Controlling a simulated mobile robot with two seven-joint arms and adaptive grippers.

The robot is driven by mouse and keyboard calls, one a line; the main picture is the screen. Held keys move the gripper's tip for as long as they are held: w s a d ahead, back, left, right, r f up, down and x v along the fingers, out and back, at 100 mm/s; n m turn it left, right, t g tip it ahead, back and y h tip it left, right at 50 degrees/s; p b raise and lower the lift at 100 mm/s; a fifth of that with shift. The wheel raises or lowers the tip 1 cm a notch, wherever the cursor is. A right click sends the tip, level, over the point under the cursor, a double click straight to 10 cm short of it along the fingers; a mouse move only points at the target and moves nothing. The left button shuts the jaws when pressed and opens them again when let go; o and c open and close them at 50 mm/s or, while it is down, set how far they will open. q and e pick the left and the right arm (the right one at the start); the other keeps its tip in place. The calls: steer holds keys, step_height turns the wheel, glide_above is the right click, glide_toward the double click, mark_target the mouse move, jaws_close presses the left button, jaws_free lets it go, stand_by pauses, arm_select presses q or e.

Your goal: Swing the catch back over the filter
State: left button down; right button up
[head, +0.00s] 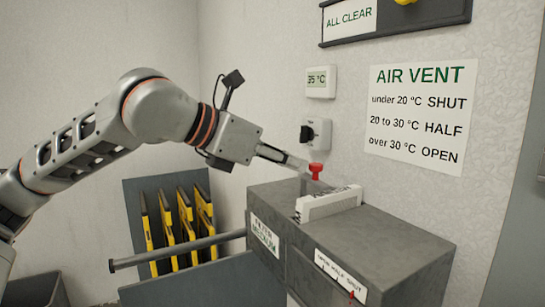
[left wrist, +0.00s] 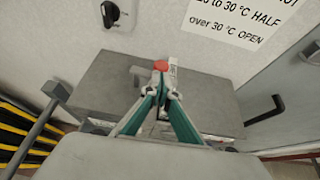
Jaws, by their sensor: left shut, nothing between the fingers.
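The white filter (head: 328,204) sits in the top of the grey box (head: 400,225), its upper part standing above the lid. The catch's red knob (head: 316,170) stands just behind the filter in the head view. In the left wrist view the red knob (left wrist: 160,65) is just past my fingertips, with the filter's white edge (left wrist: 173,70) to its right. My left gripper (head: 300,163) is shut and empty, its tips close to the knob; I cannot tell whether they touch. The fingers (left wrist: 161,88) partly hide the catch's lower part. My right gripper is not in view.
A thermostat reading 35 °C (head: 320,82) and a black dial (head: 309,133) are on the wall, near the AIR VENT sign (head: 417,116). A rack of yellow-edged plates (head: 180,225) stands left of the box, with a grey bar (head: 175,251) before it.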

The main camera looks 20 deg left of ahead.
arm_select(q)
steer(key=shift+w+d, duration=0.3)
steer(key=shift+w, duration=0.1)
